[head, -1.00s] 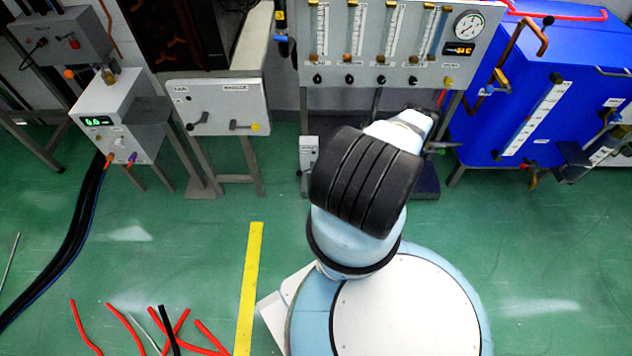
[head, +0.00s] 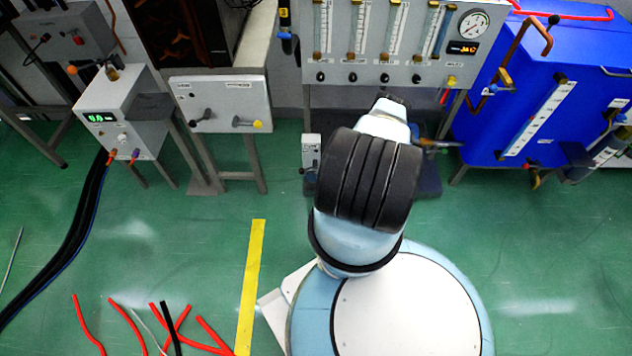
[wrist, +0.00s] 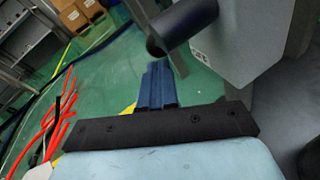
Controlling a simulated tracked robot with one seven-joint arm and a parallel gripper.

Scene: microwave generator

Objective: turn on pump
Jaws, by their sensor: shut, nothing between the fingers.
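My gripper (wrist: 158,85) shows in the wrist view as two blue fingers, side by side and shut with nothing between them. A dark round cylinder or knob (wrist: 182,25) is just beyond and above the fingertips, apart from them as far as I can tell. It is in front of a light grey box with a small label (wrist: 240,45). In the head view, a small grey box with a black part (head: 310,152) stands low, left of my arm; it may be the pump's switch box. No pump is clearly recognisable. My fingers are hidden there behind my wrist.
The flow-meter panel (head: 400,72) stands behind my arm, with a blue tank (head: 535,90) to its right. A grey box with two levers (head: 222,104) is to the left. Red hoses (head: 125,325) lie on the floor.

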